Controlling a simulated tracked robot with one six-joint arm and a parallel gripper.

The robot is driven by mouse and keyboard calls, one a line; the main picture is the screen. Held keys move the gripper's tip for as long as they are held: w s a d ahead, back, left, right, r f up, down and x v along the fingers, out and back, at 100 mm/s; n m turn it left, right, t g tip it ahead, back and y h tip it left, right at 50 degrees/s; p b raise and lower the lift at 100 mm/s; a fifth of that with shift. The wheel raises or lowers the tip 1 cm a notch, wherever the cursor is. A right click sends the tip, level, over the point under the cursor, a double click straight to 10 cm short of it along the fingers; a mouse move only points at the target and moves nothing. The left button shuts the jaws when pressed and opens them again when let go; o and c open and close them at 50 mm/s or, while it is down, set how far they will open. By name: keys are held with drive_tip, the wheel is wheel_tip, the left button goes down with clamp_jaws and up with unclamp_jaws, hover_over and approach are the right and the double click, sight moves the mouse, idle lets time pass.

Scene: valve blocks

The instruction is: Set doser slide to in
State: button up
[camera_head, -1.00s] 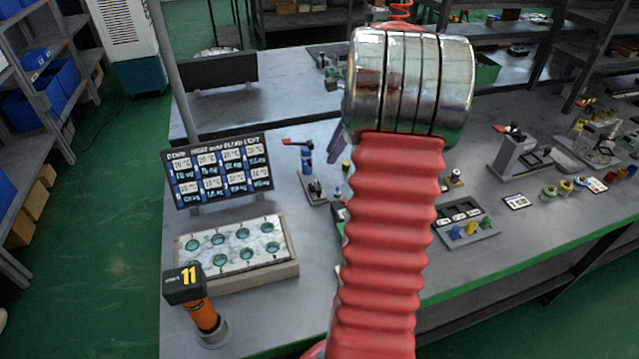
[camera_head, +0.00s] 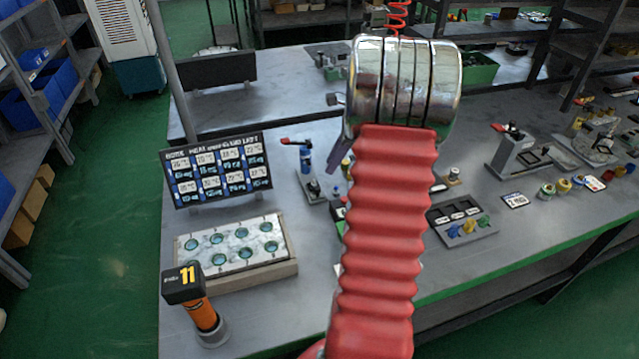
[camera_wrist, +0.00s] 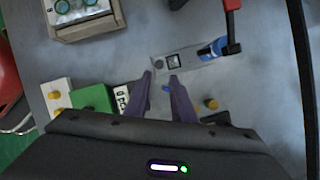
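The part of the doser that is its slide is not clear to me. A red and black lever (camera_wrist: 232,25) reaches over the cylinder. The same unit shows in the head view, with its blue cylinder (camera_head: 306,160) upright. My gripper (camera_wrist: 160,78) has two purple fingers, apart and empty, with tips near the plate's left end. A small blue piece (camera_wrist: 167,88) shows between the fingers. In the head view my red arm hides most of the gripper.
A green block (camera_wrist: 95,98) with a label lies left of the fingers. A tray with round teal wells (camera_head: 235,246), a sign board (camera_head: 217,170) and an orange post (camera_head: 200,308) stand at the left.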

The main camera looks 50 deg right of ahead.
sight(318, 187)
drive_tip(key=x, duration=0.9)
drive_tip(key=shift+w+a+f, duration=0.1)
drive_tip(key=shift+f, duration=0.1)
clamp_jaws()
